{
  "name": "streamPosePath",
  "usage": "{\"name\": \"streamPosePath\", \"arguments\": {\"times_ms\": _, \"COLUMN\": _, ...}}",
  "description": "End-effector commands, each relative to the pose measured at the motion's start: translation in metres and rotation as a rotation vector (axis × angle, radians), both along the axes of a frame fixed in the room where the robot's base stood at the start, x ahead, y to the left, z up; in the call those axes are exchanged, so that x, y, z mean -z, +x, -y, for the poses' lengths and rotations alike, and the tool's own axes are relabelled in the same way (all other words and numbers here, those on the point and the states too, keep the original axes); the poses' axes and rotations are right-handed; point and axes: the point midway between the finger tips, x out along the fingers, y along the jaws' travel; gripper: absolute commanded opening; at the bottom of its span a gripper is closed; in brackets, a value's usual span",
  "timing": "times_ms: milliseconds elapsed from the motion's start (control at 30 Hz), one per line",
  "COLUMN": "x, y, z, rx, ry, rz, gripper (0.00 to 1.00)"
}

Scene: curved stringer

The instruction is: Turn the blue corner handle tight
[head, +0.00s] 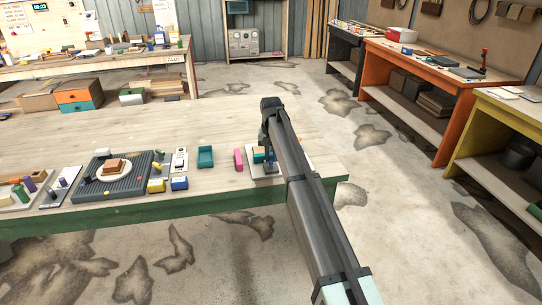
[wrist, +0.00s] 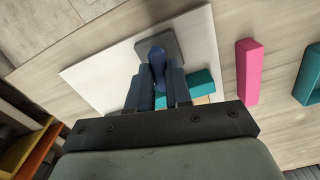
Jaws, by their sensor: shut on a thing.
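The blue corner handle (wrist: 157,55) shows in the wrist view between my two fingers, upright over a grey block on a pale board (wrist: 95,75). My gripper (wrist: 158,80) is shut on the handle from above. In the head view my gripper (head: 268,158) reaches down over the same pale board (head: 254,174) near the right end of the workbench, and my arm hides much of the board. A teal piece (wrist: 200,84) lies on the board behind the fingers. How tight the handle is, I cannot tell.
A pink block (head: 238,160) and a teal tray (head: 205,157) stand left of the board. Further left are small blocks and a dark ribbed tray (head: 90,185). The bench top behind is mostly clear. An orange bench (head: 440,68) stands apart at right.

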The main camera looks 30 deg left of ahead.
Motion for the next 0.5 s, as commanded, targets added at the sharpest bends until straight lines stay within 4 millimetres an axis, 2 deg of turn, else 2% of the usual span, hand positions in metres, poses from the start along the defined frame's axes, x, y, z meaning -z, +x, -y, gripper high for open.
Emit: {"name": "streamPosePath", "arguments": {"times_ms": 500, "x": -0.0002, "y": 0.0, "z": 0.0, "rx": 0.068, "ry": 0.0, "rz": 0.0, "gripper": 0.0}}
